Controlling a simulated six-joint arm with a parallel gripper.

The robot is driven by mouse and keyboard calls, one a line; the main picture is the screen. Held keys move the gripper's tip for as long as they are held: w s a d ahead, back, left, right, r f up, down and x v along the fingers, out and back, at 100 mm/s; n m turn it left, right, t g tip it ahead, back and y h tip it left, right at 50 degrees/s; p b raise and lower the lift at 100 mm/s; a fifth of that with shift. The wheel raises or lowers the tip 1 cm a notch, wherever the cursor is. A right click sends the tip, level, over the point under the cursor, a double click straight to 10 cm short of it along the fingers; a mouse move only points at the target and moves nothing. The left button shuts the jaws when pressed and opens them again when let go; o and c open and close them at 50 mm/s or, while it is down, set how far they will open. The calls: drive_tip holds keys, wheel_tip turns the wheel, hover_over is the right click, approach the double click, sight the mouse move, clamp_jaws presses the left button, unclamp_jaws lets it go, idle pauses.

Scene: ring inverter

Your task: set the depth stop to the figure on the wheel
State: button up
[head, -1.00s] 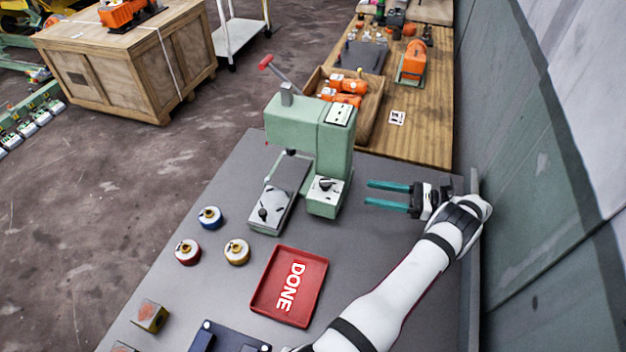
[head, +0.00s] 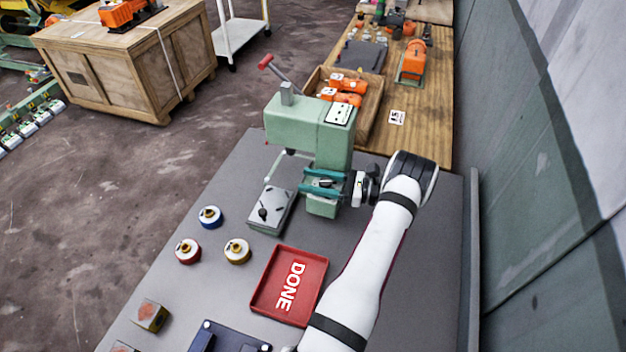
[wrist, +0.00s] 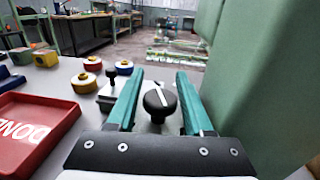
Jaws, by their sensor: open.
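The green press (head: 310,128) stands at the back of the grey bench, with a lever ending in a red grip. A black knob (wrist: 159,100) with a white pointer line shows in the wrist view. It lies between the two teal fingers of my gripper (wrist: 160,78), with a gap on each side. In the head view my gripper (head: 304,181) is open at the press's lower block (head: 321,208), reaching in from the right; its fingers hide most of the dial there. A marked white plate (head: 339,114) is on top of the press; its figures are too small to read.
Blue (head: 210,216), red (head: 187,251) and yellow (head: 237,251) ringed wheels stand left of the red DONE tray (head: 289,286). The press's flat plate (head: 270,211) is beside the block. A wooden table (head: 416,135) with tools stands behind; the bench's right side is clear.

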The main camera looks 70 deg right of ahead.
clamp_jaws()
drive_tip(key=shift+d+m+h, duration=0.2)
drive_tip(key=shift+m+h, duration=0.5)
drive_tip(key=shift+h, duration=0.4)
drive_tip(key=shift+d+m+h, duration=0.15)
drive_tip(key=shift+m+h, duration=0.55)
drive_tip(key=shift+h, duration=0.4)
unclamp_jaws()
drive_tip(key=s+a, duration=0.2)
drive_tip(key=s, duration=1.3)
drive_tip(key=shift+s+a, duration=0.25)
drive_tip(key=shift+s, duration=0.05)
